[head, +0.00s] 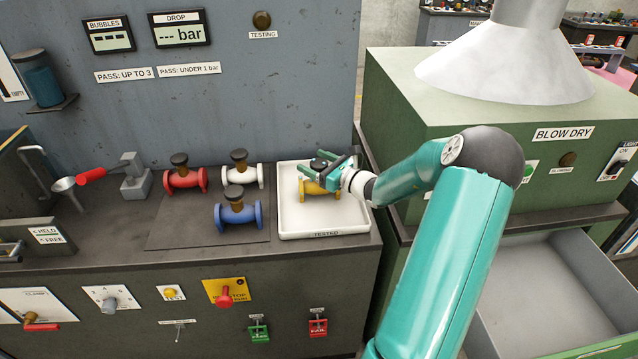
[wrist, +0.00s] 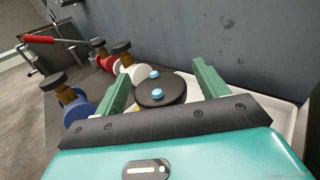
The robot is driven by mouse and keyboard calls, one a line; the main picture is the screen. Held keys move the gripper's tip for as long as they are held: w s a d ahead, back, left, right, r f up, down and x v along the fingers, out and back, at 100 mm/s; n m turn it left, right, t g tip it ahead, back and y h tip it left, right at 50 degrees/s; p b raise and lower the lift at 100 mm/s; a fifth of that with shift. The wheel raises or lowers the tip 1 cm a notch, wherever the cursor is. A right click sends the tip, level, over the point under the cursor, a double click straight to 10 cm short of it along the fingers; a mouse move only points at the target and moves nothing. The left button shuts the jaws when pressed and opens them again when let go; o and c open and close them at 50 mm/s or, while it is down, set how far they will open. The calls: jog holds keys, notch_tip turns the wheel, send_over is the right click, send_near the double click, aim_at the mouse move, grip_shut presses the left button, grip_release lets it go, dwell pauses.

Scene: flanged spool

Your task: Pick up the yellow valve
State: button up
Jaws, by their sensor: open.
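The yellow valve (head: 322,187) stands in the white tray (head: 345,222) labelled TESTED, at the right end of the bench in the head view. My gripper (head: 318,168) is over the tray with its fingers apart around the upper part of the valve, hiding some of it. In the wrist view my gripper (wrist: 165,80) is open, with green fingers on either side of a dark round piece with two blue dots, probably the valve's top. The valve's yellow body is almost fully hidden there. I cannot tell whether the fingers touch it.
A red valve (head: 186,178), a white valve (head: 242,173) and a blue valve (head: 238,212) stand on a dark mat left of the tray. A grey panel rises behind the bench. The green blow-dry box (head: 470,110) stands to the right, above an open drawer (head: 545,285).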

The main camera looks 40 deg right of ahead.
jog(key=shift+w+a, duration=0.1)
jog(key=shift+w, duration=0.25)
jog(key=shift+c, duration=0.4)
grip_shut()
jog(key=shift+r, duration=0.15)
